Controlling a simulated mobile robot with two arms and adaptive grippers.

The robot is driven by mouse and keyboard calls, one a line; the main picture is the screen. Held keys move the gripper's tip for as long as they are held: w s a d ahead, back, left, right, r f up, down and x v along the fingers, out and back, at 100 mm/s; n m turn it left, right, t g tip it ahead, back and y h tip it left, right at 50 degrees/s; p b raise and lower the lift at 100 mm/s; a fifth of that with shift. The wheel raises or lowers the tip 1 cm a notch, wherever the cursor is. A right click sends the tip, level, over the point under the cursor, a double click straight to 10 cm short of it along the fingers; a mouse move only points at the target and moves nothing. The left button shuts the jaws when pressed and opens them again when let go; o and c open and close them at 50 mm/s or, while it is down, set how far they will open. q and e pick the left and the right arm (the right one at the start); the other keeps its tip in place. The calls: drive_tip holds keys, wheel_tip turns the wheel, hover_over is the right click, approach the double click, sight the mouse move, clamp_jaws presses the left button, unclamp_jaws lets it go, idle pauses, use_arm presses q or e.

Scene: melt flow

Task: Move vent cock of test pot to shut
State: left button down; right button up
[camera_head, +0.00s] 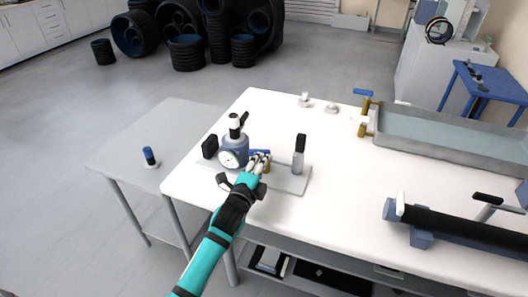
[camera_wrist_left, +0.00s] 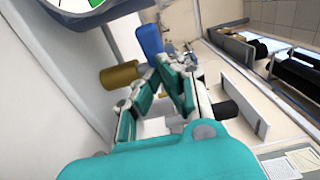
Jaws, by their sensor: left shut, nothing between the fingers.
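The test pot (camera_head: 234,146) is a grey-blue vessel with a round white-faced dial, standing on a plate on the white table. Its vent cock (camera_head: 267,167) has a brass body and a blue lever (camera_head: 259,152), on the pot's right side. In the left wrist view the blue lever (camera_wrist_left: 150,42) and brass body (camera_wrist_left: 119,75) show just beyond the fingers. My left gripper (camera_head: 259,161) is shut and empty, right beside the cock and partly covering it. The fingertips (camera_wrist_left: 170,72) are close to the lever; I cannot tell whether they touch. My right gripper is not in view.
A black-handled upright post (camera_head: 298,155) stands close to the right of the gripper. A long water trough (camera_head: 440,138) with another blue-handled brass valve (camera_head: 365,103) is at the back right. A black tube fixture (camera_head: 455,230) lies at the front right. The table between is clear.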

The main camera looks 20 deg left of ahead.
use_arm(q)
drive_tip(key=shift+w+a, duration=0.25)
drive_tip(key=shift+a, duration=0.3)
drive_tip(key=shift+d, duration=0.25)
drive_tip(key=shift+d, duration=0.45)
drive_tip(key=shift+s+a+p, duration=0.1)
drive_tip(key=shift+s+p, duration=1.15)
drive_tip(key=shift+s, duration=1.05)
drive_tip(key=shift+s+p, duration=0.4)
drive_tip(key=shift+s, duration=0.85)
